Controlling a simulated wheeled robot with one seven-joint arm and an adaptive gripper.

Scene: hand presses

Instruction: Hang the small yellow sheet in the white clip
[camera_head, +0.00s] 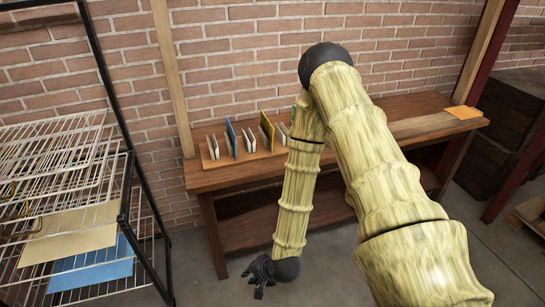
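A small orange-yellow sheet (463,112) lies flat near the right end of the wooden bench. A low wooden holder (245,158) stands on the bench's left part. Several thin upright pieces stand in it: pale ones (249,139), a blue one (231,138) and a yellow one (267,131). I cannot tell whether a pale piece is the white clip. My gripper (262,276) is black, small in view, and hangs low in front of the bench, far from the sheet. I see nothing in it, but its fingers are too unclear to judge. My arm hides the bench's middle.
A black-framed wire rack (60,180) stands at the left, with a large cream sheet (75,235) and a large blue sheet (92,271) on its lower shelves. The wooden bench (415,122) runs along a brick wall. Dark crates (510,125) stand at the right.

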